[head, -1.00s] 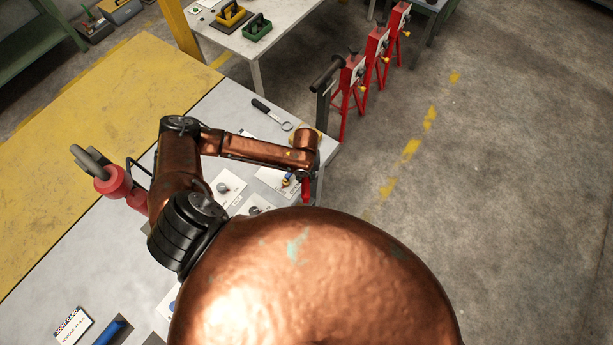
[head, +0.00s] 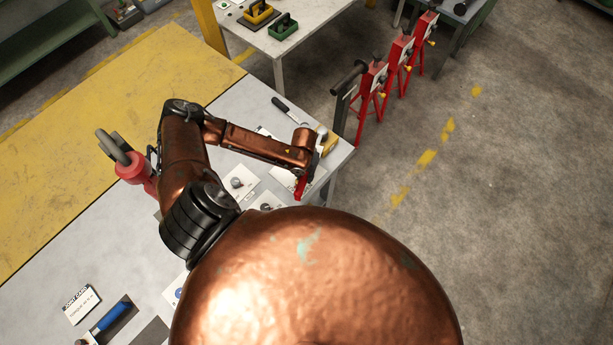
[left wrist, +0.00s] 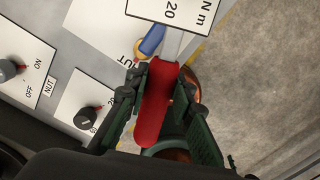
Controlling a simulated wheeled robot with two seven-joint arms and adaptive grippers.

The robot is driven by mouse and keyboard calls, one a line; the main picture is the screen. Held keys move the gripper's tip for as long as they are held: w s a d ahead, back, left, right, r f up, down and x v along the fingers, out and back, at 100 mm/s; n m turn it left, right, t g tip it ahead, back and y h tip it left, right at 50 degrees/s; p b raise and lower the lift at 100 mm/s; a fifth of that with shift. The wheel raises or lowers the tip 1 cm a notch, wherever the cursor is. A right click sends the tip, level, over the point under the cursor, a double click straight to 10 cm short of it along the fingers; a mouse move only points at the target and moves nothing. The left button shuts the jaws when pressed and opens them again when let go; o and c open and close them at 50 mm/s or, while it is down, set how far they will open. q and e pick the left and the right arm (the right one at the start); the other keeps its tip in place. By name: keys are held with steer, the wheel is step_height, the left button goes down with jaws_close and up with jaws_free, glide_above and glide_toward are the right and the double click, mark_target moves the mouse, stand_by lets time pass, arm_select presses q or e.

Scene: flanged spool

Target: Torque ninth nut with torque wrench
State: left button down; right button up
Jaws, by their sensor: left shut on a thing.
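In the left wrist view, the red handle (left wrist: 155,105) of what looks like the torque wrench lies between the green fingers of my left gripper (left wrist: 160,85), which is shut on it. A metal shaft runs up from the handle to a white label (left wrist: 175,10) reading "20" and "N m". In the head view, my left gripper hangs beyond the copper arm over the bench's right end, mostly hidden; a bit of red (head: 301,187) shows below it. I cannot make out the ninth nut or the spool flange. My right gripper is not in view.
The grey bench (head: 50,265) carries a joint card (head: 82,304), a blue-handled tool (head: 110,318), a black-handled tool (head: 282,104) and white cards with dark knobs (head: 238,182). Red stands (head: 372,100) stand beyond the bench; floor to the right is clear.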

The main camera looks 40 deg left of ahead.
arm_select(q)
steer(key=shift+s+a+r+m, duration=0.15)
steer(key=shift+a+m, duration=0.25)
steer(key=shift+a, duration=0.5)
steer(key=shift+r+p, duration=1.1)
steer(key=shift+r, duration=1.85)
